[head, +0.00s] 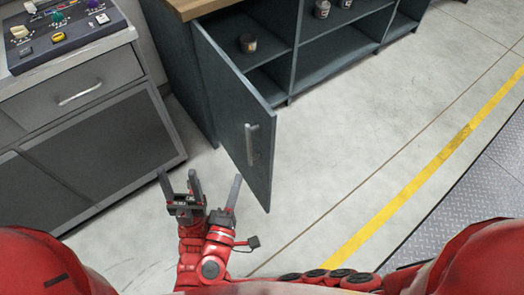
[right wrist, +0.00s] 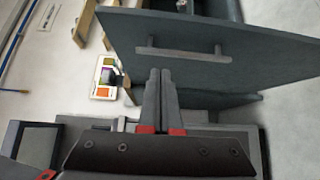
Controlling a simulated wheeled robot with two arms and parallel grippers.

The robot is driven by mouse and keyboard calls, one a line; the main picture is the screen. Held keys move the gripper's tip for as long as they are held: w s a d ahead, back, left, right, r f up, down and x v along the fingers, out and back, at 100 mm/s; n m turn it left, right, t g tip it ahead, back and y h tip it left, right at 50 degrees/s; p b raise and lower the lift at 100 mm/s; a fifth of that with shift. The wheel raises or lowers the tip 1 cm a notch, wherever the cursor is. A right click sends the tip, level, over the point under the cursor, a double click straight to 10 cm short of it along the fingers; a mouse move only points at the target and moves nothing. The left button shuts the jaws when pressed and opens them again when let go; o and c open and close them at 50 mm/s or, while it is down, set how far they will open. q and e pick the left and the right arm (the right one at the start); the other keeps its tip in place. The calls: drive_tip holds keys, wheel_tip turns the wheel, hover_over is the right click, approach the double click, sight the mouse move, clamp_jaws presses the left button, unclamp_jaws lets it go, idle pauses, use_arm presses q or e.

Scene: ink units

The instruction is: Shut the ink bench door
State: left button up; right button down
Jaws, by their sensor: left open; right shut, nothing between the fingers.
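The ink bench door (head: 228,105) is a dark blue-grey panel that stands open, swung out from the bench (head: 300,60). Its pale bar handle (head: 251,143) is on the face toward me. My left gripper (head: 179,178) is open and empty, left of the door's lower part. My right gripper (head: 237,180) is shut and empty, close to the door's lower left side. In the right wrist view the shut fingertips (right wrist: 160,73) lie just below the handle (right wrist: 183,53) in front of the door (right wrist: 240,38). I cannot tell whether they touch the door.
Inside the open bench are a dark jar (head: 248,43) and more small jars (head: 322,9) on shelves. A grey cabinet (head: 95,100) with a control panel (head: 62,27) stands on the left. The floor right of the door is clear, with a yellow line (head: 425,165).

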drive_tip(key=p, duration=0.1)
approach(263, 136)
drive_tip(key=w+a, duration=0.2)
drive_tip(key=w, duration=0.2)
drive_tip(key=shift+w+d+r, duration=0.1)
drive_tip(key=shift+w+d, duration=0.2)
drive_tip(key=shift+d, duration=0.3)
drive_tip(key=shift+w+d+r, duration=0.1)
drive_tip(key=shift+w+d, duration=0.2)
drive_tip(key=shift+d, duration=0.3)
drive_tip(key=shift+w+d+f+p, duration=0.1)
drive_tip(key=shift+w+d+p, duration=0.2)
drive_tip(key=shift+d, duration=0.2)
drive_tip(key=shift+d, duration=0.15)
